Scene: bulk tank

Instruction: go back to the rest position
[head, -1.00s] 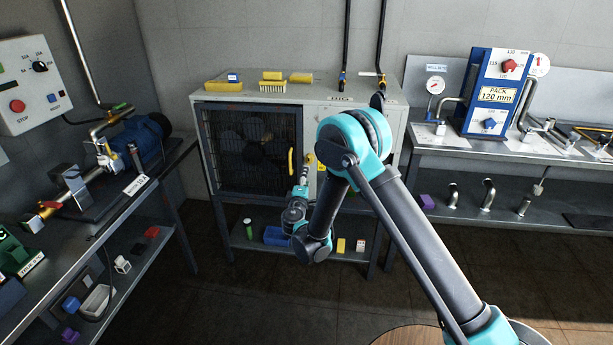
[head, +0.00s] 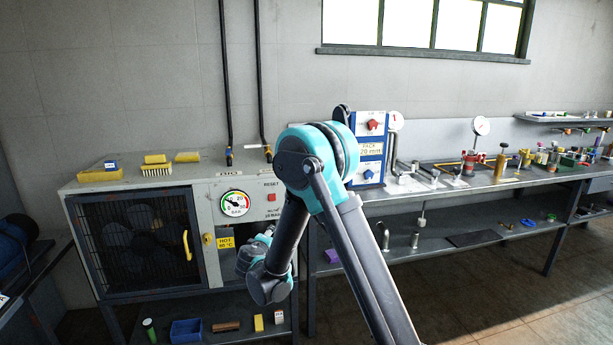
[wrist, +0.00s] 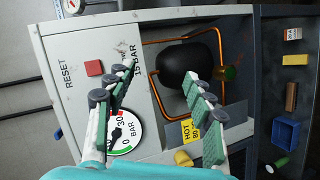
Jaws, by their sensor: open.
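My arm, teal and dark grey, reaches up from the lower middle of the head view and folds down in front of the grey cabinet (head: 285,194). My gripper is hidden behind the arm there. In the wrist view my gripper (wrist: 155,95) is open, its two green-padded fingers apart with nothing between them. It faces the cabinet front, which has a pressure gauge (wrist: 124,131), a red reset button (wrist: 94,67) and an opening with a black vessel and copper pipe (wrist: 188,68). The gap between fingers and cabinet is hard to judge.
A mesh door with a yellow handle (head: 187,245) fronts the cabinet's left part. Sponges and a brush (head: 156,170) lie on top. A blue bin (head: 186,331) sits on the shelf below.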

